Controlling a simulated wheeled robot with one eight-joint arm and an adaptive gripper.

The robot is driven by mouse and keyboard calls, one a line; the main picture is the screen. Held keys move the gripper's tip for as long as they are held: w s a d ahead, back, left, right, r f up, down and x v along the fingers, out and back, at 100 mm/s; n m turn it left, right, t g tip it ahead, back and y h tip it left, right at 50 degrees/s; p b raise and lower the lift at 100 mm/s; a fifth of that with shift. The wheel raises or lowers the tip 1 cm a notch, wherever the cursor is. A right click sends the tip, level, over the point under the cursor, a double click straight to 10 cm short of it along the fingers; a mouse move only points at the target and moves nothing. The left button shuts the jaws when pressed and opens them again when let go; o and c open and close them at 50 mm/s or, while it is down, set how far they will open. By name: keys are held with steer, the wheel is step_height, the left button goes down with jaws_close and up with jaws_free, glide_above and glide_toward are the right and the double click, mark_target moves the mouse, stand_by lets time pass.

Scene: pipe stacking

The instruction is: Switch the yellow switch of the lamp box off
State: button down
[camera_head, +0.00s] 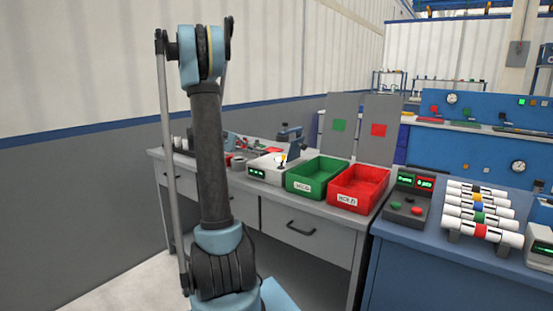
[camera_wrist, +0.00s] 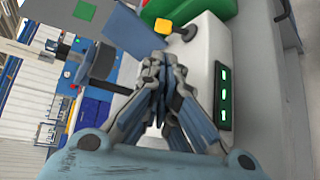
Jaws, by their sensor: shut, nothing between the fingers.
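The lamp box is a pale box (camera_head: 262,168) on the grey workbench, left of the green bin, with a dark panel of green lights. In the wrist view, the box (camera_wrist: 207,52) lies beyond and to the right of my fingers. A yellow piece (camera_wrist: 162,27) and a dark lever with a rounded end (camera_wrist: 188,32) show near its far end. Which part is the switch, and its position, I cannot tell. My gripper (camera_wrist: 162,66) is shut and empty, its fingertips over the box's near-left side. Contact cannot be judged. In the head view I cannot make out my gripper.
A green bin (camera_head: 312,186) and a red bin (camera_head: 356,201) stand right of the box. A dark and blue upright fixture (camera_wrist: 103,62) stands close left of my fingers. A rack of coloured-band pipes (camera_head: 478,231) sits on the blue table at right.

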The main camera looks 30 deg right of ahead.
mark_target(279, 164)
steer(key=shift+w+d, duration=0.3)
steer(key=shift+w, duration=0.05)
steer(key=shift+s+d, duration=0.1)
steer(key=shift+d, duration=0.05)
steer(key=x, duration=0.9)
steer(key=shift+s+d+f, duration=0.1)
steer(key=shift+s+d, duration=0.1)
steer(key=shift+d, duration=0.1)
steer(key=shift+s+d+m, duration=0.1)
steer(key=shift+s+m, duration=0.05)
steer(key=shift+m, duration=0.15)
